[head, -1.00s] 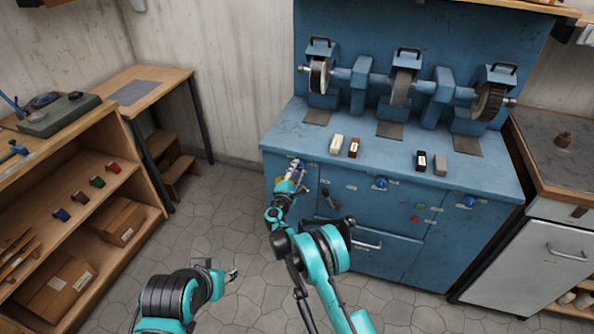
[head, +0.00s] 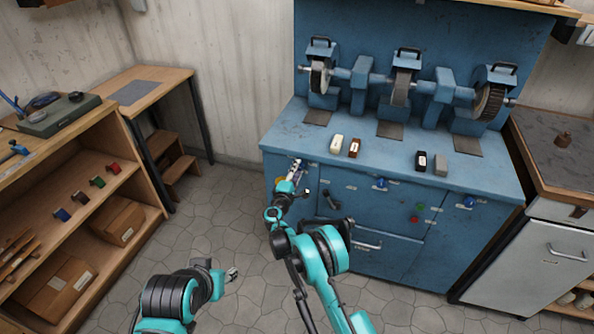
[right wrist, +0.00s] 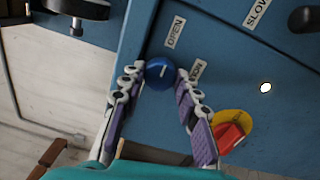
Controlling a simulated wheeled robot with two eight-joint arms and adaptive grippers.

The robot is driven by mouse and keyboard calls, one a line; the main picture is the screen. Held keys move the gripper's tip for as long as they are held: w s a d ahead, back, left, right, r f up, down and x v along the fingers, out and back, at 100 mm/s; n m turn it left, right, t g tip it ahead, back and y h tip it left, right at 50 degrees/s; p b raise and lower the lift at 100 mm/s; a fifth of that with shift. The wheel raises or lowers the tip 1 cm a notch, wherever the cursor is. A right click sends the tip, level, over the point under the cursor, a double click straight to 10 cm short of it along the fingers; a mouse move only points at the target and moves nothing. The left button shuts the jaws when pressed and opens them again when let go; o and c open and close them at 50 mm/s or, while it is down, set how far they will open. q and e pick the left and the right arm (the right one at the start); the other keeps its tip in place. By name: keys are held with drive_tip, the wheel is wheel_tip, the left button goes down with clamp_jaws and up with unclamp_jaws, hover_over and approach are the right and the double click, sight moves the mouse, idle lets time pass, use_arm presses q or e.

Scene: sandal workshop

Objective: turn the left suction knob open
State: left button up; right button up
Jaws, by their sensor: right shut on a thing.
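The left suction knob (right wrist: 158,72) is a round blue knob on the blue cabinet front in the right wrist view, with a pale mark on its face. An OPEN label (right wrist: 175,32) is beside it; a second label (right wrist: 197,72) is partly covered by a finger. My right gripper (right wrist: 160,74) has its two fingers on either side of the knob and is shut on it. In the head view my right gripper (head: 295,172) is at the cabinet's upper left front and hides the knob. My left gripper (head: 232,273) is over the floor, away from the cabinet; its jaws are too small to judge.
A red switch on a yellow plate (right wrist: 232,132) is close to one finger. Two more blue knobs, a middle one (head: 381,183) and a right one (head: 468,202), are on the cabinet (head: 285,138). Grinding wheels stand on top. The floor (head: 225,215) at left is clear.

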drive_tip(key=o, duration=1.2)
drive_tip(key=shift+c, duration=0.2)
drive_tip(key=v, duration=1.2)
drive_tip(key=shift+f, duration=0.15)
